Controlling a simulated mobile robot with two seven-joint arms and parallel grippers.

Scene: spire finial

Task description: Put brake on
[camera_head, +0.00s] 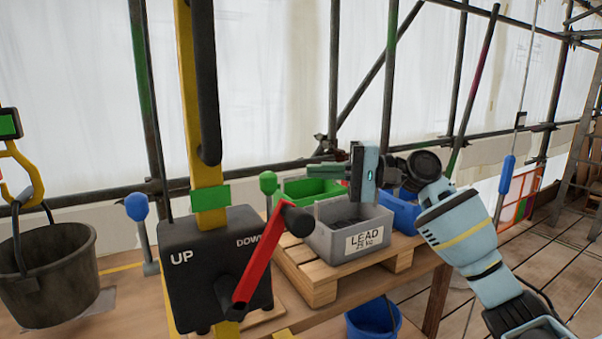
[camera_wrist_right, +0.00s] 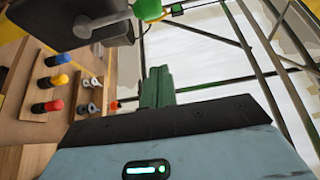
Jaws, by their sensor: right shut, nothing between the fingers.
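A black winch box (camera_head: 213,265) marked UP and DOWN stands on the yellow mast, with a red crank (camera_head: 258,258) on its front. A lever with a green knob (camera_head: 268,183) rises at its right side. A lever with a blue knob (camera_head: 137,207) stands at its left; no label tells which lever is the brake. My right gripper (camera_head: 318,170) is shut and empty, to the right of the green knob and apart from it. In the right wrist view its fingers (camera_wrist_right: 157,88) are together, below the green knob (camera_wrist_right: 148,9). My left gripper is not in view.
A grey LEAD bin (camera_head: 320,238) on a wooden pallet (camera_head: 318,287) stands below my right gripper, by green and blue bins. A black bucket (camera_head: 48,275) hangs at the left. The right wrist view shows a board of coloured pegs (camera_wrist_right: 50,85).

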